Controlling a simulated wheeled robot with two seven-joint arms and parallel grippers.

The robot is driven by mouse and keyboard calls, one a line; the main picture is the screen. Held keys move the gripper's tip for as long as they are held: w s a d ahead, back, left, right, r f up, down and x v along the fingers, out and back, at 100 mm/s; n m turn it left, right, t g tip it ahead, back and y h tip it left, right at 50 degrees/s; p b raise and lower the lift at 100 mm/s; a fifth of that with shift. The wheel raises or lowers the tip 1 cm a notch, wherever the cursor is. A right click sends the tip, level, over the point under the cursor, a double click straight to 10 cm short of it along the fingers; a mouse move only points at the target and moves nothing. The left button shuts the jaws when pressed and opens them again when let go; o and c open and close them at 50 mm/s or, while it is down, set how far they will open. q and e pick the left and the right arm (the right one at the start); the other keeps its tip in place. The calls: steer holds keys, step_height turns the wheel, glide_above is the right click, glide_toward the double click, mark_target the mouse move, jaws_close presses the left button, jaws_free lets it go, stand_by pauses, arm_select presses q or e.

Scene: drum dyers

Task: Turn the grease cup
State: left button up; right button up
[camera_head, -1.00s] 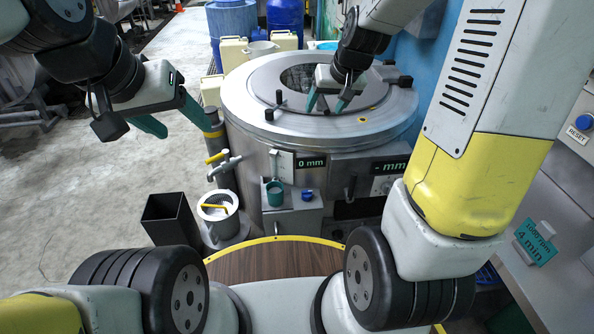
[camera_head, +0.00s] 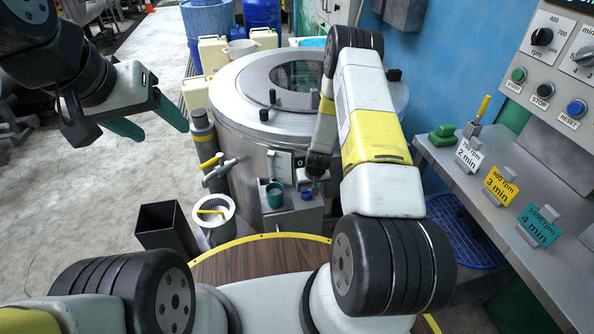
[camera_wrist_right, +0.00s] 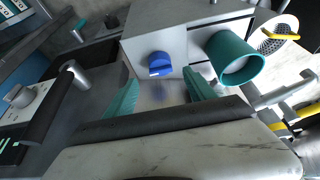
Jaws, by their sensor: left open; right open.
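A small blue ribbed knob, which looks like the grease cup (camera_wrist_right: 159,65), sits on a grey metal box on the front of the drum machine; it also shows in the head view (camera_head: 306,193). In the right wrist view my right gripper (camera_wrist_right: 163,94) is open, its teal fingers pointing at the box with the blue knob between and beyond them, apart from both. In the head view my right forearm and wrist hide most of that gripper. My left gripper (camera_head: 163,130) is open and empty, in the air left of the drum.
A teal cup (camera_wrist_right: 238,60) stands close beside the blue knob on the same box. A white perforated basket (camera_head: 214,210) with a yellow handle and a black bin (camera_head: 167,228) stand left of it. The steel drum (camera_head: 240,110) is behind. A control panel shelf is at right.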

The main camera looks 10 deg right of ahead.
mark_target(307, 192)
steer(key=x, duration=0.7)
steer(key=shift+w+f, duration=0.1)
steer(key=shift+f, duration=0.1)
steer(key=c, duration=1.4)
